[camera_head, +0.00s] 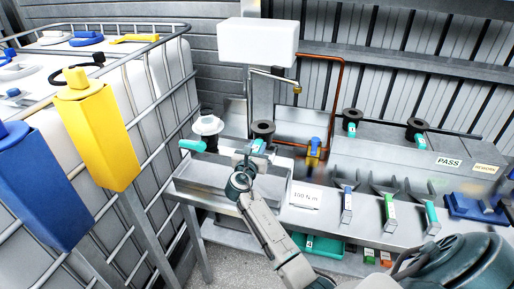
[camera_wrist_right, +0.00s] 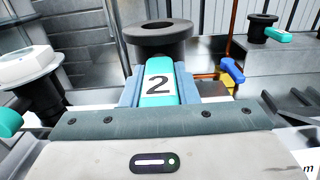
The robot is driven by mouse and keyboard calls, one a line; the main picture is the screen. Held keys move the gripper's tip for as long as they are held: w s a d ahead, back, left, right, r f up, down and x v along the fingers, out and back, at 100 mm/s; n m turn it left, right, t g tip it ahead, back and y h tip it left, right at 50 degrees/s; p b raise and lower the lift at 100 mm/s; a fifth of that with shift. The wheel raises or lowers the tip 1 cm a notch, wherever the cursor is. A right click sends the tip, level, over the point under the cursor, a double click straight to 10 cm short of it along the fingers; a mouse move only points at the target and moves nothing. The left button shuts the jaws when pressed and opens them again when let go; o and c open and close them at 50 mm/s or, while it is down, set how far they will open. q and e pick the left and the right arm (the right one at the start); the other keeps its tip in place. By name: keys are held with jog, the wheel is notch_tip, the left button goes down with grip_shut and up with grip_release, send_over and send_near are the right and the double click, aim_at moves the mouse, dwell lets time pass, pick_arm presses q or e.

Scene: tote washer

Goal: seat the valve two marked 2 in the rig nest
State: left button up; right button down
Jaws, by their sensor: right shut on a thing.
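Valve two has a black round flange (camera_head: 262,129) and a teal handle (camera_head: 257,146). In the right wrist view the handle's white label marked 2 (camera_wrist_right: 158,86) faces me, with the black flange (camera_wrist_right: 158,38) upright beyond it. My right gripper (camera_head: 247,160) is shut on the teal handle, its jaws on both sides. The valve is over the left part of the steel bench (camera_head: 208,172), in front of the upright steel plate. I cannot make out the rig nest; the valve and gripper hide the surface below. My left gripper is not in view.
A white-flanged valve (camera_head: 207,126) stands close to the left. A copper pipe (camera_head: 340,95) and a yellow part with a blue top (camera_head: 314,152) are to the right. Two black-flanged valves (camera_head: 352,117) (camera_head: 416,127) stand on the right bench.

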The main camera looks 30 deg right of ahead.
dwell(0.4)
jog(key=shift+f, duration=0.4)
jog(key=shift+f, duration=0.1)
jog(key=shift+f+b, duration=0.4)
jog(key=shift+f, duration=0.1)
dwell(0.5)
jog(key=shift+f+b, duration=0.4)
jog(key=shift+f, duration=0.3)
jog(key=shift+f, duration=0.25)
dwell(0.6)
